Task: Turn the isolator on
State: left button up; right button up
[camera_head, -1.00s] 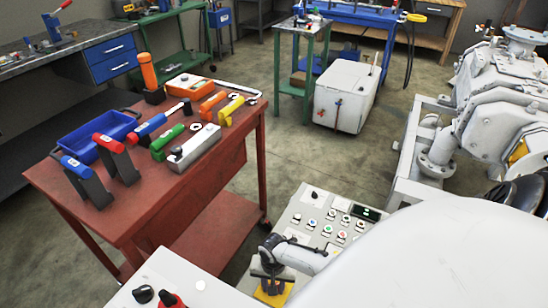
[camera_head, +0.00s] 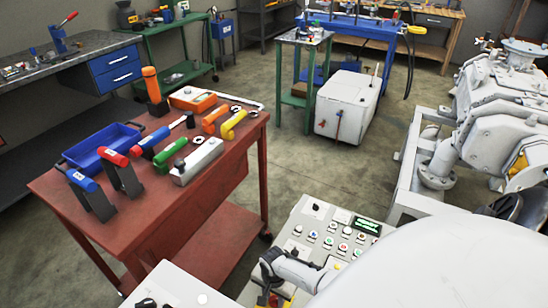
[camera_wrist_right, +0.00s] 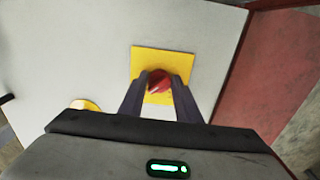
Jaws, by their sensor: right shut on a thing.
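The isolator is a red knob (camera_wrist_right: 158,82) on a square yellow plate (camera_wrist_right: 150,59) set in a light grey panel face. In the right wrist view my right gripper (camera_wrist_right: 161,77) is shut on the red knob, with one dark finger on each side of it. In the head view my right gripper (camera_head: 268,298) is at the bottom edge, low on the control panel (camera_head: 298,230), and it mostly hides the knob. My left gripper is not in view.
The panel carries several buttons and a lit green display (camera_head: 367,225). A red table (camera_head: 150,210) with tools and a blue bin (camera_head: 102,148) stands to the left. A large white rounded body (camera_head: 430,260) fills the lower right.

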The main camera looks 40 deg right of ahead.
aim_at(275, 300)
jog(key=shift+d, duration=0.1)
jog(key=o, duration=1.1)
jog(key=shift+c, duration=0.2)
notch_tip(275, 300, up, 3)
jog(key=shift+f+p, duration=0.1)
jog(key=shift+p, duration=0.95)
notch_tip(275, 300, up, 8)
jog(key=shift+f, duration=0.25)
